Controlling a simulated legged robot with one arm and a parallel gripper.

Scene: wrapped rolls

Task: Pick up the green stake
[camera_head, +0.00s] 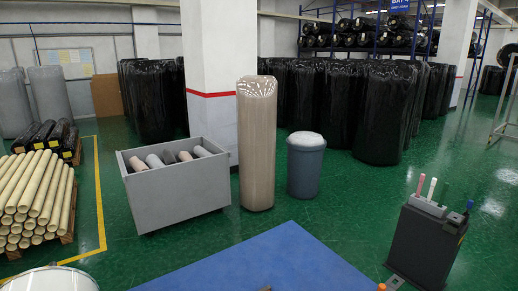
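The green stake (444,193) stands at the right of the camera_head view. It pokes up from the top of a dark grey, box-like holder (426,243) on the floor. Only its upper part shows; the lower part is hidden in the holder. A pink stake (420,185) and a white stake (432,188) stand to its left in the same holder. A blue-tipped stake (468,206) is to its right. I cannot make out my gripper in this view.
A blue floor area (280,262) lies front centre, mostly clear. A grey bin (180,198) of rolls, a tall wrapped roll (257,150) and a blue-grey barrel (305,170) stand behind it. A small dark object (396,282) with orange beside it lies at the bottom edge, unclear.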

